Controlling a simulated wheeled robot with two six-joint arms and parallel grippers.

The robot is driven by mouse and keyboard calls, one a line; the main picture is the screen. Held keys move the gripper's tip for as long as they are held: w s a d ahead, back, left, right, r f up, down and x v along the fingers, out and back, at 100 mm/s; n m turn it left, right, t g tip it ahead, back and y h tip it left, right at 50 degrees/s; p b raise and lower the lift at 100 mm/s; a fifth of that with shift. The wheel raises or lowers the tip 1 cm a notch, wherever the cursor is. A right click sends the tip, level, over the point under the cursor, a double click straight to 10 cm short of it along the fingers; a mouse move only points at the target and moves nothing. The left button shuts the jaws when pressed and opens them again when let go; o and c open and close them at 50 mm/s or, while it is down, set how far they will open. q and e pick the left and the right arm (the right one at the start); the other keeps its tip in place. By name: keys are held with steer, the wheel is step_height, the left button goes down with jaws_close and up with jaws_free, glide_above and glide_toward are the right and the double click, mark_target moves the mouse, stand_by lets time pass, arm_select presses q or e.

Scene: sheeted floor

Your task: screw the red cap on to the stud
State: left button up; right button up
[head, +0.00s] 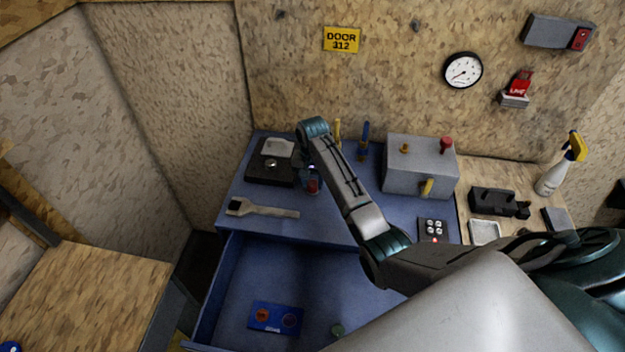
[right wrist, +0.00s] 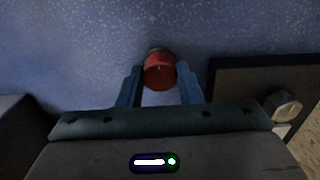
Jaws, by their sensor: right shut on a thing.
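My right gripper (head: 313,181) reaches over the blue bench top, and in the right wrist view its two blue fingers (right wrist: 160,92) are shut on the red cap (right wrist: 160,72). The cap shows in the head view (head: 313,187), just right of a dark block (head: 262,174). A grey part shows behind the cap in the wrist view; I cannot tell what it is. A silver metal piece, which looks like the stud (head: 271,164), stands on the dark block; it also shows in the wrist view (right wrist: 285,105), apart from the cap. My left gripper is out of view.
A brush (head: 262,209) lies on the bench front left. A grey box (head: 418,170) with a red knob stands right of my arm. Below, an open drawer (head: 222,300) holds a blue panel (head: 275,317). A spray bottle (head: 562,165) stands far right.

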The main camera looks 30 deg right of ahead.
steer(key=o, duration=0.4)
steer(key=c, duration=0.4)
steer(key=m, duration=0.4)
steer(key=shift+p, duration=0.3)
steer(key=m, duration=0.5)
steer(key=shift+m, duration=0.3)
steer(key=m, duration=0.5)
steer(key=shift+r, duration=0.1)
steer(key=m, duration=0.5)
steer(key=shift+w, duration=0.1)
